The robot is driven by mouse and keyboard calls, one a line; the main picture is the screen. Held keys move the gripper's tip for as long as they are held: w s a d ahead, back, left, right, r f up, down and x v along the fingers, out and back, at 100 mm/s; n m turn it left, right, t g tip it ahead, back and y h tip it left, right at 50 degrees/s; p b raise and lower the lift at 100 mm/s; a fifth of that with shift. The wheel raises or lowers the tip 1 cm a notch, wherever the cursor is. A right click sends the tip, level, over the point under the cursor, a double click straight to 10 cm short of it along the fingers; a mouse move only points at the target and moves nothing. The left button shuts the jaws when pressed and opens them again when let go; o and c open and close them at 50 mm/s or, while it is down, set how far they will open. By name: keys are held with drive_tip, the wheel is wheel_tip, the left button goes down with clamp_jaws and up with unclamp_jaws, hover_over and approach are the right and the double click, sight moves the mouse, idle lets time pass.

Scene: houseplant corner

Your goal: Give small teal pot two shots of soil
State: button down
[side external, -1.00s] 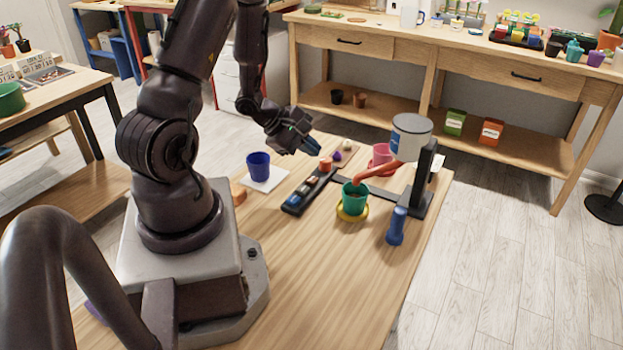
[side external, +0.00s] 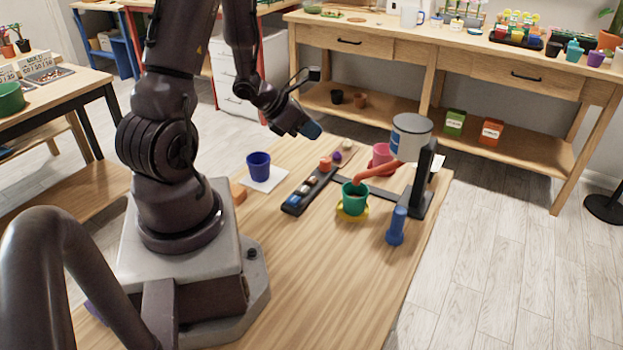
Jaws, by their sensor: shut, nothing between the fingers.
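The small teal pot (side external: 354,203) stands upright on a yellow saucer (side external: 349,215). It sits under the orange spout (side external: 378,173) of a soil dispenser with a grey-white hopper (side external: 411,139) on a black stand (side external: 425,184). Dark contents show inside the pot; how much I cannot tell. My gripper (side external: 312,131) is shut and empty, held in the air behind and left of the pot, above the far part of the table. It touches nothing.
A black button strip (side external: 310,186) with coloured pieces lies left of the pot. A blue pot (side external: 258,166) stands on a white square (side external: 270,181). A pink pot (side external: 382,157) stands behind the spout, and a blue bottle-like object (side external: 396,226) in front of the stand.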

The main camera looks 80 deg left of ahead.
sight(310, 178)
drive_tip(key=n, duration=0.7)
drive_tip(key=shift+s+n, duration=0.15)
drive_tip(key=shift+n, duration=0.25)
drive_tip(key=shift+f, duration=0.15)
drive_tip(key=shift+f, duration=4.3)
drive_tip(key=shift+f, duration=0.4)
